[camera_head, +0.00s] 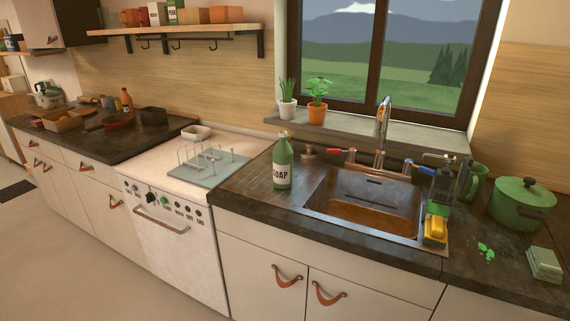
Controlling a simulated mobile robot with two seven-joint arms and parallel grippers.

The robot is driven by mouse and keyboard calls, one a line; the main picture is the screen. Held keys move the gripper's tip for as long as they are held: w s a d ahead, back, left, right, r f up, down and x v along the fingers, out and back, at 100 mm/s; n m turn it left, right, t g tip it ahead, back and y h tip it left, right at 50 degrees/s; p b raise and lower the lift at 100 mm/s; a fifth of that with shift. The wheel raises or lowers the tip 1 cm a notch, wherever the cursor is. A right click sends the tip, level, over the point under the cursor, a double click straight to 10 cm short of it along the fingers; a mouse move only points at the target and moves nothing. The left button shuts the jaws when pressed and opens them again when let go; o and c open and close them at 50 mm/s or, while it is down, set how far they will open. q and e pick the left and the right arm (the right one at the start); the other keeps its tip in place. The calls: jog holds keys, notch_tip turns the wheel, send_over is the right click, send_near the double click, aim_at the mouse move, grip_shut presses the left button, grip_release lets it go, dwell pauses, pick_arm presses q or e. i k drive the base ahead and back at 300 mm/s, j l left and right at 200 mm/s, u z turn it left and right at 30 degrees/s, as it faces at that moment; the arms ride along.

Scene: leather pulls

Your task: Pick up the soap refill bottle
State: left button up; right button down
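The soap refill bottle (283,165) is green with a white label reading "SOAP". It stands upright on the dark countertop (240,187), just left of the sink (365,200). Neither of my grippers shows in the head view. Nothing touches or covers the bottle.
A dish rack (207,162) stands on the stove to the left. The faucet (381,130) rises behind the sink. Right of the sink are a yellow sponge (434,229), a dark dispenser (443,185), a green mug (473,181) and a green pot (521,205). Counter left of the bottle is clear.

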aim_at(283, 153)
jog(key=i+j+z, duration=0.15)
jog(key=j, duration=0.2)
jog(key=i+j+z, duration=0.2)
jog(key=j, duration=0.15)
jog(key=j+z, duration=0.15)
jog(key=j, duration=0.25)
jog(key=i+j+z, duration=0.15)
jog(key=j, duration=0.25)
jog(key=i+j+z, duration=0.2)
jog(key=j, duration=0.2)
jog(key=k, duration=0.1)
